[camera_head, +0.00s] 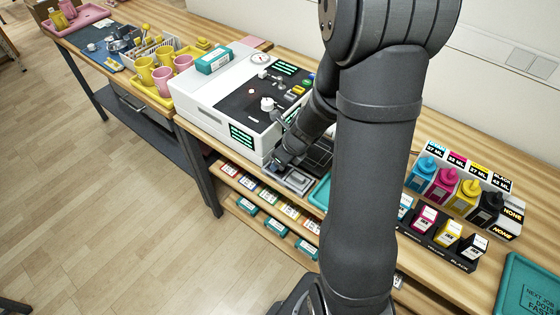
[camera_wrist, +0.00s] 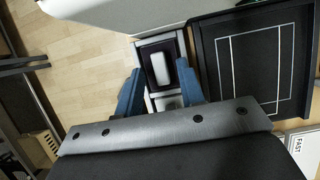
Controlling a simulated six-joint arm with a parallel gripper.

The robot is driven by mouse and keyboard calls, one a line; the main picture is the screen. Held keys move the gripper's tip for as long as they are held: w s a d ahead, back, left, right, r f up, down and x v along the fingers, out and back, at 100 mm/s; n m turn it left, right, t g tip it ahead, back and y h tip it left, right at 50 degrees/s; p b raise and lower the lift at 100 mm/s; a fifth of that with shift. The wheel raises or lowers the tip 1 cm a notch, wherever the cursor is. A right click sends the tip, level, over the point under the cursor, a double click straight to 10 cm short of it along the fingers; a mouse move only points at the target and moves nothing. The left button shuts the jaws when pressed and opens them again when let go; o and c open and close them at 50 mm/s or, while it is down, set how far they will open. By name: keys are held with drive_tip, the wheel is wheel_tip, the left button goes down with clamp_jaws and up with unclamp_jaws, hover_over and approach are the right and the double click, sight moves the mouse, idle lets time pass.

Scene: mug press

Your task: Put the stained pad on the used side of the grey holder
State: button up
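The grey holder shows in the wrist view (camera_wrist: 146,47) and lies small below my gripper in the head view (camera_head: 299,181). Its far compartment is dark and holds a whitish pad (camera_wrist: 159,68). Its near compartment (camera_wrist: 166,103) looks grey, and its contents are unclear. I cannot make out a stain on any pad. My gripper (camera_wrist: 159,66) has its two blue fingers apart, one on each side of the holder, with nothing visibly pinched between them. In the head view my gripper (camera_head: 279,163) is partly hidden by my arm.
A black tray with white lines (camera_wrist: 253,65) is right of the holder. The white press machine (camera_head: 245,90) stands beside it. Pink and yellow mugs (camera_head: 163,80) stand at the left.

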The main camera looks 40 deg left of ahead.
drive_tip(key=v, duration=1.1)
drive_tip(key=x, duration=1.2)
drive_tip(key=shift+f, duration=0.15)
drive_tip(key=shift+r, duration=0.6)
